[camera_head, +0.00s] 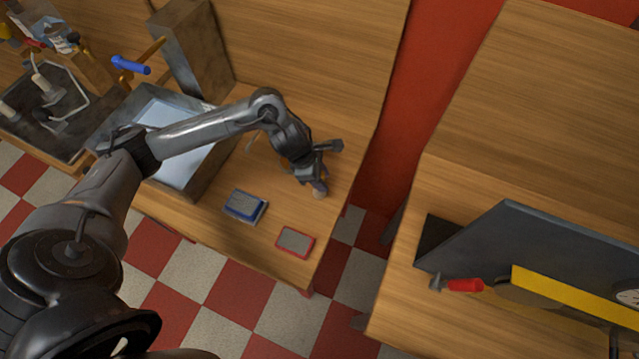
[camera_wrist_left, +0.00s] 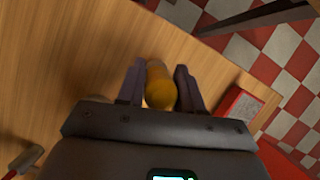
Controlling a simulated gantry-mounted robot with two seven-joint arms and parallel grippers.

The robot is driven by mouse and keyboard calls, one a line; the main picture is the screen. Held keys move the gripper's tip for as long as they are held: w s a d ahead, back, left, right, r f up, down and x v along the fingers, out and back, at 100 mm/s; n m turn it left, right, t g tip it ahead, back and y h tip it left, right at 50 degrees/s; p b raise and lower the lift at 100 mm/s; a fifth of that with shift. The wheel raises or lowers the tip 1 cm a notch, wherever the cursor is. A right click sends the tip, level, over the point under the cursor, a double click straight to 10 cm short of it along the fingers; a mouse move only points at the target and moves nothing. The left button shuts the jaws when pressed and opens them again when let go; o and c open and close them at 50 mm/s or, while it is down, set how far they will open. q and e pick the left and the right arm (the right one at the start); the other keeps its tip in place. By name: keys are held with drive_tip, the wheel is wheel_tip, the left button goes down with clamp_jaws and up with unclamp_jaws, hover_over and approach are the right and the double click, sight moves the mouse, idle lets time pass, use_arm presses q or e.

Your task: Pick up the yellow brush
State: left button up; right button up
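My left gripper (camera_head: 322,175) is low over the right end of the wooden counter, pointing down. In the left wrist view its two dark fingers (camera_wrist_left: 159,72) stand apart, one on each side of a rounded yellow-orange thing (camera_wrist_left: 160,85), which looks like the yellow brush. A small gap shows on its left side; whether the right finger touches it I cannot tell. Its lower part is hidden by the gripper body. In the head view the gripper mostly hides it, with only a small tan end (camera_head: 319,191) showing. My right gripper is not in view.
A red-edged grey box (camera_head: 295,242) and a blue item (camera_head: 245,205) lie near the counter's front edge. A metal sink (camera_head: 196,187) lies left. A second counter stands right, across a gap, holding a large dark panel (camera_head: 540,250) and a red-handled tool (camera_head: 464,285).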

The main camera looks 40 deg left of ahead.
use_arm(q)
drive_tip(key=shift+c, duration=1.4)
drive_tip(key=shift+r, duration=0.15)
drive_tip(key=shift+r, duration=0.45)
drive_tip(key=r, duration=0.3)
drive_tip(key=shift+s+d+r, duration=0.25)
drive_tip(key=shift+d+r, duration=0.05)
drive_tip(key=s+d+r+p, duration=0.2)
drive_tip(key=s+d+r, duration=0.4)
drive_tip(key=s+d, duration=0.1)
drive_tip(key=shift+s+d+r+p, duration=0.2)
drive_tip(key=shift+d+p, duration=0.1)
drive_tip(key=shift+d, duration=0.2)
